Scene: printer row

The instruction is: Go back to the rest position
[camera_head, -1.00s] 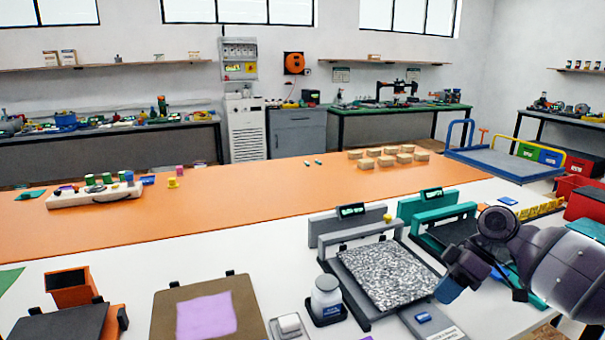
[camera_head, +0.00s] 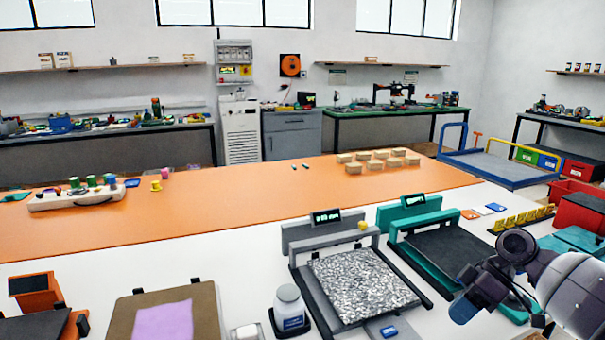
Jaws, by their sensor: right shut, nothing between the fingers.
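My right gripper (camera_head: 463,309) hangs at the lower right. Its arm comes in from the right edge. The gripper is shut and empty. In the picture it overlaps the front right part of the teal printer (camera_head: 412,256); I cannot tell how high it is above it. The grey printer (camera_head: 350,325) with a speckled plate (camera_head: 362,287) stands to its left, clear of the gripper. My left gripper is not in view.
A brown board with a purple sheet (camera_head: 163,322) lies at the lower left. Wooden blocks (camera_head: 376,160) sit on the orange mat (camera_head: 240,205). Red bins (camera_head: 580,212) stand at the right. The mat's middle is clear.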

